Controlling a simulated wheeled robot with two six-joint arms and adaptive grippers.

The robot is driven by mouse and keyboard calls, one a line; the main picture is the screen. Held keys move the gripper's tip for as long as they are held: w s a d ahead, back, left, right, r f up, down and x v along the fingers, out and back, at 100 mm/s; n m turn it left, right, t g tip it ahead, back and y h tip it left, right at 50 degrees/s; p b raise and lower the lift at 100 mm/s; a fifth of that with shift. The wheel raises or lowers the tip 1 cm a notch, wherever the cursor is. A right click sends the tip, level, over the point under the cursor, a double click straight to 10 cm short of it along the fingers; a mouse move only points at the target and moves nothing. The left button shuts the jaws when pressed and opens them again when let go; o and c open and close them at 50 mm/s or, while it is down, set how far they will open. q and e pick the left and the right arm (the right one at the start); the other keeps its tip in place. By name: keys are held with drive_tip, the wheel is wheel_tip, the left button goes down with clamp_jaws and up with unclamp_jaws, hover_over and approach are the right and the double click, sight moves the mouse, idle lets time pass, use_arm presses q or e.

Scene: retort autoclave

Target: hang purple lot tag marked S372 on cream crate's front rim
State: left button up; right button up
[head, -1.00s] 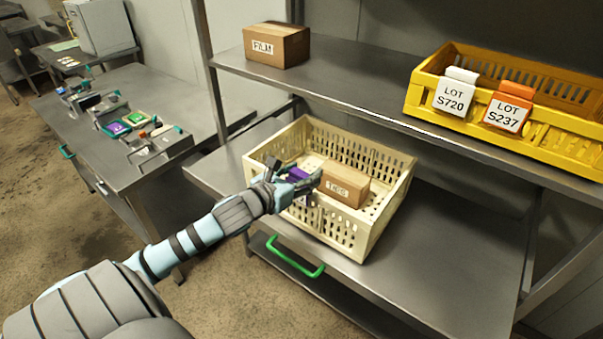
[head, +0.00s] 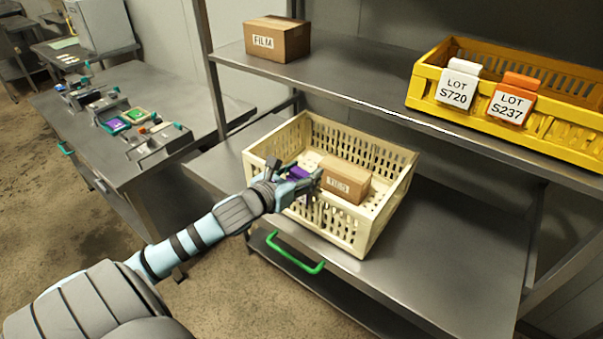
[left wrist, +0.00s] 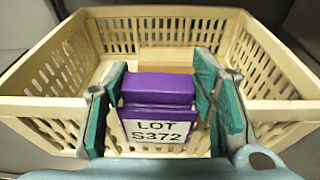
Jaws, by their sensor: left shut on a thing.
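The cream crate (head: 378,229) stands on the lower steel shelf, its front side facing me. My left gripper (head: 299,181) is at its front rim, shut on the purple lot tag (head: 297,172). In the left wrist view the tag (left wrist: 158,90) is upright between the two green-padded fingers, and its white face (left wrist: 160,131) reads LOT S372. The tag is in line with the crate's front rim (left wrist: 35,104), with its face on the near side. The fingers hide the rim beside it, so I cannot tell whether the tag rests on it. My right gripper is not in view.
A cardboard box (head: 346,180) lies inside the crate behind the tag. A yellow crate (head: 565,146) on the upper shelf carries a white S720 tag (head: 457,84) and an orange S237 tag (head: 512,97). A FILM box (head: 277,40) is also up there. The lower shelf is clear right of the cream crate.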

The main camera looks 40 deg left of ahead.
use_arm(q)
drive_tip(key=shift+s+f, duration=0.15)
drive_tip(key=shift+f, duration=0.15)
drive_tip(key=o, duration=1.2)
drive_tip(key=shift+a+f, duration=0.1)
wheel_tip(320, 180, up, 11)
drive_tip(key=shift+f, duration=0.2)
